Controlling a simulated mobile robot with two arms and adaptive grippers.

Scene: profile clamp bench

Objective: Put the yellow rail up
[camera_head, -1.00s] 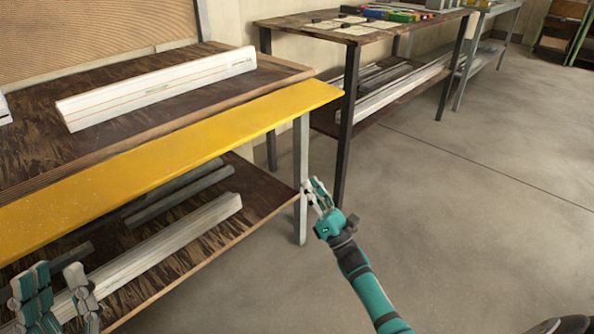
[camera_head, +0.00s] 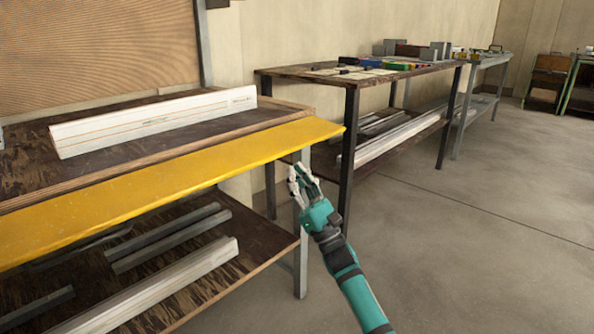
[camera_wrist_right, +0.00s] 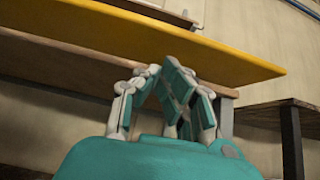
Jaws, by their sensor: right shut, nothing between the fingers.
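The yellow rail (camera_head: 160,185) is a long flat board running along the front edge of the near bench, with its right end jutting past the bench corner. It also spans the top of the right wrist view (camera_wrist_right: 150,40). My right gripper (camera_head: 298,174) is shut and empty, just below the rail near its right end. In the wrist view its closed fingers (camera_wrist_right: 172,68) point up at the rail's lower edge; whether they touch it I cannot tell. My left gripper is not in view.
A white profile (camera_head: 155,122) lies on the near bench top (camera_head: 30,180). Grey and white bars (camera_head: 165,240) lie on its lower shelf. A bench leg (camera_head: 301,262) stands close to my right gripper. A second bench (camera_head: 300,72) stands behind; the floor at right is clear.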

